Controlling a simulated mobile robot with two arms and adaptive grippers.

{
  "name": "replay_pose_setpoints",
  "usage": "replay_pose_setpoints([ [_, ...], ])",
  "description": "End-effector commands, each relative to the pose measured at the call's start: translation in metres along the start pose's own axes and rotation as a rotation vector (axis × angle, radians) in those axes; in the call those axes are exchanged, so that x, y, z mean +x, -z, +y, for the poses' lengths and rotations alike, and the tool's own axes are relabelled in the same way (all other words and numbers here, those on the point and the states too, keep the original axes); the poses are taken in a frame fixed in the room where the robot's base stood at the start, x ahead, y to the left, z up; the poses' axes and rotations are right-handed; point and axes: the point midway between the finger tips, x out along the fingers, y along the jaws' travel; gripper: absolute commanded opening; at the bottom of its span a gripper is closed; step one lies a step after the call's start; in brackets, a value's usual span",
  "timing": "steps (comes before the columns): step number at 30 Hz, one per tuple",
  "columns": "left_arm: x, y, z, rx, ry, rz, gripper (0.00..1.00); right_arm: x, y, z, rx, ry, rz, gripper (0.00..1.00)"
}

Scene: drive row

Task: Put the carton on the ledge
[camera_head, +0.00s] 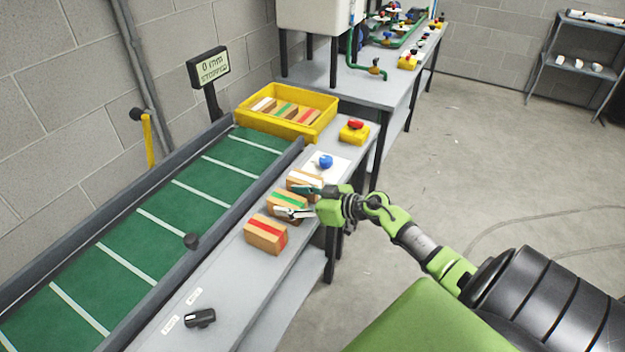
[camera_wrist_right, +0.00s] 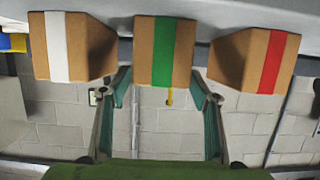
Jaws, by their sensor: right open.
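Three cardboard cartons stand in a row on the grey ledge (camera_head: 232,283) beside the belt: one with a white stripe (camera_head: 298,177), one with a green stripe (camera_head: 284,199) and one with a red stripe (camera_head: 265,235). My right gripper (camera_head: 300,201) is open at the green-striped carton, one finger toward each neighbouring carton. In the right wrist view, the green-striped carton (camera_wrist_right: 166,52) is centred between the open fingertips; I cannot tell whether they touch it. The white-striped (camera_wrist_right: 72,47) and red-striped (camera_wrist_right: 254,60) cartons stand on either side. My left gripper is out of view.
A green conveyor belt (camera_head: 165,220) with white lines runs along the ledge; its sign (camera_head: 208,69) reads stopped. A yellow crate (camera_head: 248,118) holding several cartons stands at the far end. A red button box (camera_head: 354,131), blue knob (camera_head: 326,161) and black device (camera_head: 200,318) are on the ledge.

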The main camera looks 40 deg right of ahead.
Motion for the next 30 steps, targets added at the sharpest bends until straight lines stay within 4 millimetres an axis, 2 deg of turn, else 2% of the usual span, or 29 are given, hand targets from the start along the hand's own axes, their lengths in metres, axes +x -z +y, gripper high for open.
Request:
replay_pose_setpoints([
  [9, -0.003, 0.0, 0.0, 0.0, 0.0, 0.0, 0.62, -0.058, -0.002, 0.0, 0.0, 0.0, -0.004, 0.57],
  [15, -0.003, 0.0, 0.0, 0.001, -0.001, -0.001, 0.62, -0.085, -0.001, 0.0, 0.0, 0.0, -0.003, 0.57],
  [21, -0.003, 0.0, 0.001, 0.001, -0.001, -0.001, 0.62, -0.1, 0.0, 0.0, 0.0, 0.001, 0.0, 0.57],
  [30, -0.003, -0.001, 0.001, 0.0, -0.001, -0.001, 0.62, -0.102, -0.002, 0.0, 0.002, -0.002, 0.001, 0.57],
])
